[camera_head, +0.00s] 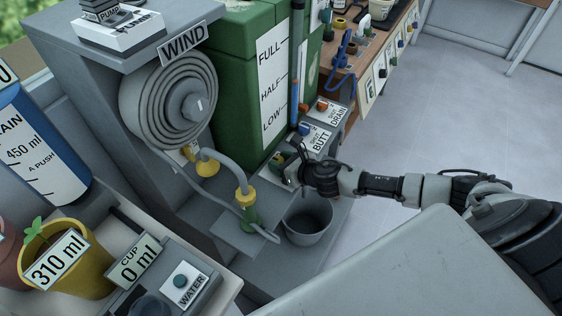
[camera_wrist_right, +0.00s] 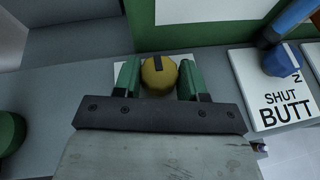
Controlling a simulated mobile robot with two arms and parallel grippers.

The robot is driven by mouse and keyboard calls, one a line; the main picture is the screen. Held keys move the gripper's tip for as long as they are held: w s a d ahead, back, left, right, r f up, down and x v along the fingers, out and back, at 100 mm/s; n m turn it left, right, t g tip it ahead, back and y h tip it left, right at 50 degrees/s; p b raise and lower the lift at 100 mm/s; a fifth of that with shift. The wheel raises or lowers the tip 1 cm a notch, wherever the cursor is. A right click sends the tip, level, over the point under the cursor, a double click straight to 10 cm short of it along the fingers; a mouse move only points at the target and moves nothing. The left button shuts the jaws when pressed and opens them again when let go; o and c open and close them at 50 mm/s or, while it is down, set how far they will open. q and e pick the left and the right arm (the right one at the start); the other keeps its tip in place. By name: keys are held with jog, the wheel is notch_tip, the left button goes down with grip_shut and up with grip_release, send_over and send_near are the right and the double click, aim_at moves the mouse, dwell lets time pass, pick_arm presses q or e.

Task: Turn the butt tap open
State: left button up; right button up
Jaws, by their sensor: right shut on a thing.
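The butt tap's plate reads SHUT BUTT (camera_head: 319,139) and stands on the grey bench beside the green tank (camera_head: 232,85). A blue knob (camera_wrist_right: 283,59) sits by that plate in the right wrist view, to the right of my gripper. My right gripper (camera_wrist_right: 158,80) has its green fingers closed on a yellow knob (camera_wrist_right: 158,76) with a dark pointer mark. The yellow knob's own plate is mostly hidden behind the gripper. In the head view the right gripper (camera_head: 284,160) reaches in from the right, beside the BUTT plate. My left gripper is not in view.
A SHUT DRAIN plate (camera_head: 337,112) with an orange knob lies just beyond. A grey bucket (camera_head: 308,221) stands below the gripper. A coiled hose reel (camera_head: 168,100) and a yellow pot (camera_head: 62,265) are at left. The floor at upper right is clear.

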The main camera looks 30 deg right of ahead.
jog(key=shift+s+a+r+m+h+p, duration=0.1)
jog(key=shift+a+r+m+h+p, duration=0.1)
jog(key=shift+m+h+p, duration=0.55)
jog(key=m+h+p, duration=0.3)
jog(key=shift+a+t+h, duration=0.2)
jog(key=shift+t+h, duration=0.05)
jog(key=shift+t, duration=0.15)
jog(key=m+h+p, duration=0.2)
jog(key=h, duration=0.1)
jog(key=shift+a+f+m, duration=0.1)
jog(key=shift+a+m, duration=0.05)
jog(key=shift+m, duration=0.2)
jog(key=shift+m+g+h+p, duration=0.65)
jog(key=shift+m+g+h, duration=0.35)
jog(key=shift+m+h, duration=0.65)
jog(key=shift+f+h, duration=0.1)
jog(key=shift+h, duration=0.15)
jog(key=o, duration=0.9)
